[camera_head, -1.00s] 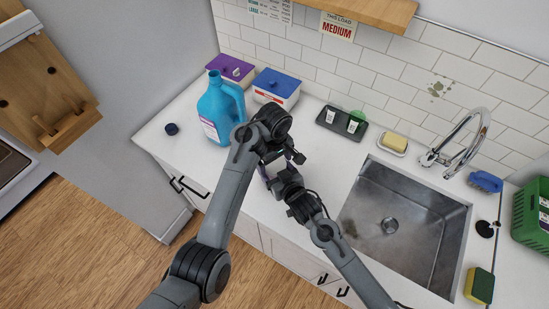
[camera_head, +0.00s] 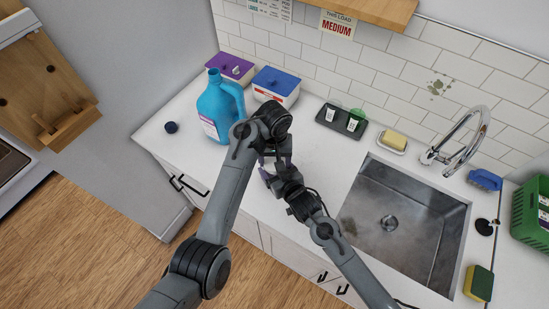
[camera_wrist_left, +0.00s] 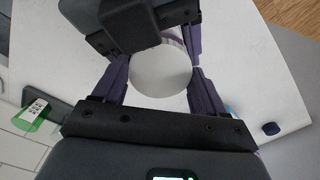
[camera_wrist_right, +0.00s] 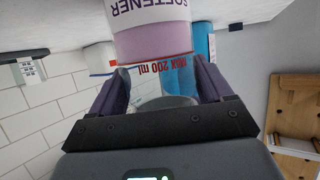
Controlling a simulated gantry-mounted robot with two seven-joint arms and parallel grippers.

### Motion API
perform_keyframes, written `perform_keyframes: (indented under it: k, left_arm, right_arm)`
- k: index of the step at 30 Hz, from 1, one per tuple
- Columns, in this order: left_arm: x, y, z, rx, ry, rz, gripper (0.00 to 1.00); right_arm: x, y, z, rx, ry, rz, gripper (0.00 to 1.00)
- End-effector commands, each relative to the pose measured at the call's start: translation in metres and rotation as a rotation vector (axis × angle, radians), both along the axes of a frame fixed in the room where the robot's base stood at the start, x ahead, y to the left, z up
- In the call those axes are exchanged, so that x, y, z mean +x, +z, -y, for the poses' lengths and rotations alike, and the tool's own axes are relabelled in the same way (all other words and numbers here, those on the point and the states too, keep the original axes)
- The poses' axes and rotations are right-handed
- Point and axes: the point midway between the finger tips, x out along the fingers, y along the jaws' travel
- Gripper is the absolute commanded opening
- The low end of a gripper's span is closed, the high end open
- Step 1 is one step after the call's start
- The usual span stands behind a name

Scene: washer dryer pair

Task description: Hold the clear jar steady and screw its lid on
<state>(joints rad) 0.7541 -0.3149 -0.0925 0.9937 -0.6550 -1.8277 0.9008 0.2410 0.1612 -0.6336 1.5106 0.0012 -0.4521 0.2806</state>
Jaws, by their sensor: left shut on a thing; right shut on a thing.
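In the right wrist view the clear jar (camera_wrist_right: 158,45) has pink-purple contents, a SOFTENER label and a red 200 ml mark. My right gripper (camera_wrist_right: 161,88) is shut on it from the side. A pale round lid (camera_wrist_left: 160,70) shows from above, between the purple fingers of my left gripper (camera_wrist_left: 160,78), which is shut on it. In the head view my left gripper (camera_head: 275,150) is above my right gripper (camera_head: 272,172), and the two hide most of the jar. How far the lid is seated on the jar cannot be told.
A blue jug (camera_head: 218,108) stands left of the grippers, with a purple-lidded box (camera_head: 230,68) and a blue-lidded box (camera_head: 277,86) behind. A dark tray (camera_head: 341,121) holds small containers. The sink (camera_head: 405,210) lies right. A dark cap (camera_head: 171,127) is on the far-left counter.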

Motion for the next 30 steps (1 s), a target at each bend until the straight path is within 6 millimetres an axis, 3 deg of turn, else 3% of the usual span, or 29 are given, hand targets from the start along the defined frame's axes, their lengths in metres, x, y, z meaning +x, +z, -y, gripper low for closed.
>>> perform_keyframes:
  k: [5,14,15,19,30]
  left_arm:
    - [-0.0001,-0.0001,-0.0004,0.003,-0.185,0.001,0.35]
    - [-0.0002,-0.0002,-0.0007,0.005,-0.198,0.001,0.35]
    - [-0.0001,-0.0002,-0.0007,0.005,-0.197,0.001,0.78]
    - [-0.0001,-0.0004,-0.0004,0.004,-0.197,0.001,0.97]
    - [-0.001,-0.0012,0.0018,0.001,-0.198,0.001,0.97]
  right_arm:
    - [0.0002,-0.0031,0.003,-0.005,-0.005,-0.005,0.0]
    - [0.0004,-0.0031,0.0032,-0.004,-0.006,-0.005,0.0]
    - [0.0004,-0.0031,0.0032,-0.004,-0.006,-0.005,0.0]
    - [0.0002,-0.0031,0.0029,-0.005,-0.005,-0.005,0.0]
    - [-0.0006,-0.003,0.0006,-0.006,0.001,-0.004,0.0]
